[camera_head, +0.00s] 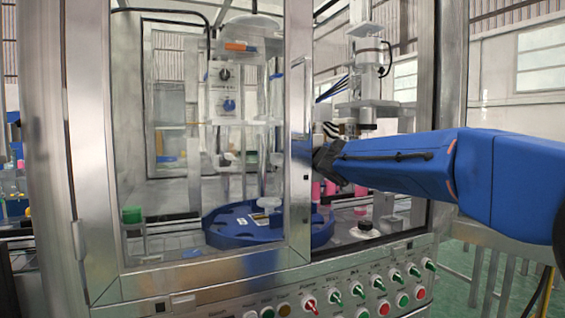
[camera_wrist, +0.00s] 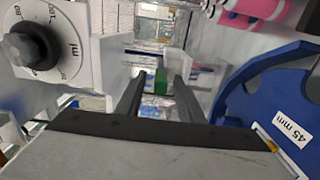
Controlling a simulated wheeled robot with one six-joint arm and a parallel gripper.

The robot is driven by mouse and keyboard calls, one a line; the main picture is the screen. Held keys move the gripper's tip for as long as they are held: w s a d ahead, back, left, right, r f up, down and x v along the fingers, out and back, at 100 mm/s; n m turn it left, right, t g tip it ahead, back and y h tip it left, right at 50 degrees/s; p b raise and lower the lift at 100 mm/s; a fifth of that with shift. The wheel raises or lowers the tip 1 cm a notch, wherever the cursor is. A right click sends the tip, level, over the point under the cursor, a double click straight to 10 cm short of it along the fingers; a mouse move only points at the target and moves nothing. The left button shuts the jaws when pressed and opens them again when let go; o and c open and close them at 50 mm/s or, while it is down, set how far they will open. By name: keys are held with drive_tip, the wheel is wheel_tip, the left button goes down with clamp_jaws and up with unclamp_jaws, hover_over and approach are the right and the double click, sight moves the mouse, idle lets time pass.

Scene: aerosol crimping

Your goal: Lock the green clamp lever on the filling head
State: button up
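The filling head is likely the white unit (camera_head: 224,90) with a black knob and a blue knob, behind the machine's glass. In the wrist view a white dial box (camera_wrist: 85,40) with a black knob is close at the left. A small green block (camera_head: 131,215) stands low at the left in the head view. A green piece (camera_wrist: 161,82) shows between my fingertips in the wrist view, apparently beyond them; I cannot tell whether it is the clamp lever. My gripper (camera_wrist: 157,85) is open, with nothing seen between its fingers. In the head view its fingers are hidden behind the door post.
A blue turntable (camera_head: 225,234) lies below; it also shows at the right of the wrist view (camera_wrist: 243,105), with a 45 mm label. Pink cylinders (camera_wrist: 250,10) are near it. A metal door post (camera_head: 298,200) stands in front. A button panel (camera_head: 345,292) runs along the front.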

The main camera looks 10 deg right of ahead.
drive_tip(key=v, duration=0.6)
drive_tip(key=shift+s, duration=0.25)
drive_tip(key=shift+d, duration=0.1)
idle(0.4)
